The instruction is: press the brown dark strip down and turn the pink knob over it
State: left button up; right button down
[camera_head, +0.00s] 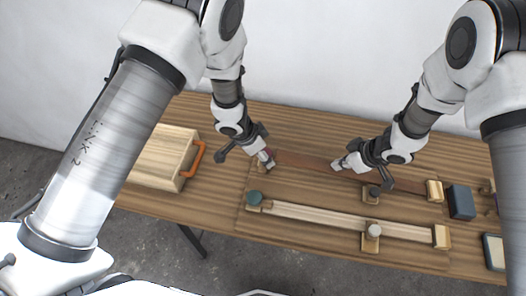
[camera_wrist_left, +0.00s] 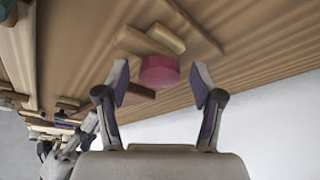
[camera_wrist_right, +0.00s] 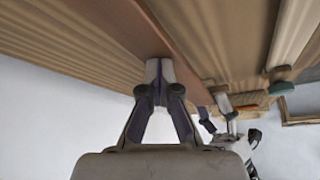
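The brown dark strip (camera_head: 306,162) lies along the back of a wooden board, and it also shows in the right wrist view (camera_wrist_right: 180,48). The pink knob (camera_wrist_left: 159,70) is at the strip's left end; in the head view it is mostly hidden by my left gripper (camera_head: 262,158). My left gripper is open, and in the left wrist view (camera_wrist_left: 160,85) the knob shows between its spread fingers, with no visible grip. My right gripper (camera_head: 341,165) is shut and empty. Its tips (camera_wrist_right: 159,70) are at the strip, left of its middle, apparently touching it.
A pale strip (camera_head: 320,215) lies in front, with a teal knob (camera_head: 254,197) at its left end. A dark knob (camera_head: 374,191) and a whitish knob (camera_head: 374,230) stand on the board. A box (camera_head: 160,160) with an orange handle is left; a dark blue block (camera_head: 461,202) is right.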

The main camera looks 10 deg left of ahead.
aim_at(269, 151)
pick_arm(q)
jog(key=shift+w+d+r, duration=0.1)
jog(key=shift+r, duration=3.4)
jog(key=shift+r, duration=0.1)
pick_arm(e)
jog(key=shift+r+p, duration=3.5)
jog(key=shift+p, duration=0.4)
pick_arm(q)
notch_tip(269, 151, up, 8)
jog(key=shift+f, duration=0.25)
jog(key=shift+r, duration=0.1)
